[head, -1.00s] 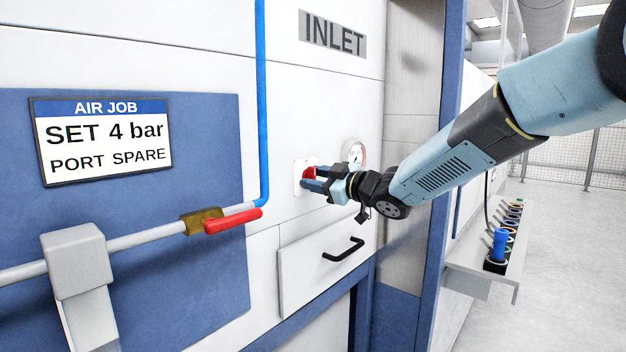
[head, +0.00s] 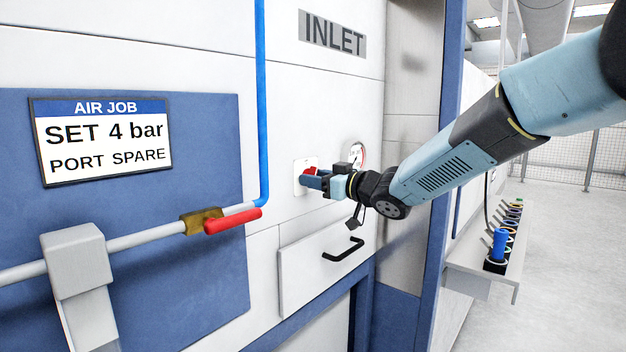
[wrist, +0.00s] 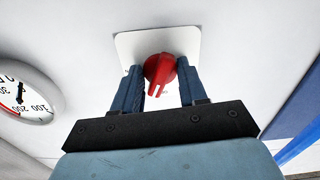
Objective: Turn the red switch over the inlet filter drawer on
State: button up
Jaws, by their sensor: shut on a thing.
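The red switch (head: 309,170) is a round knob with a pointer ridge, on a white plate (head: 299,187) in the wall above the inlet filter drawer (head: 300,275). My gripper (head: 311,178) is at the switch, its blue fingers hiding part of it. In the wrist view the switch (wrist: 160,68) sits between the two fingers of my gripper (wrist: 160,82), which are shut on it. Its ridge points down in that picture, slightly left. Small marks on the plate (wrist: 128,42) are too small to read.
A round gauge (head: 357,154) is close beside my gripper; it also shows in the wrist view (wrist: 24,92). A pipe with a red-handled valve (head: 232,221) and a blue hose (head: 262,100) are to the left. The drawer's black handle (head: 343,249) sticks out below.

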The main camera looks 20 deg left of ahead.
jog(key=m, duration=0.4)
jog(key=shift+f, duration=0.15)
jog(key=m, duration=0.8)
jog(key=o, duration=1.3)
jog(key=shift+m, duration=0.3)
jog(key=v, duration=0.6)
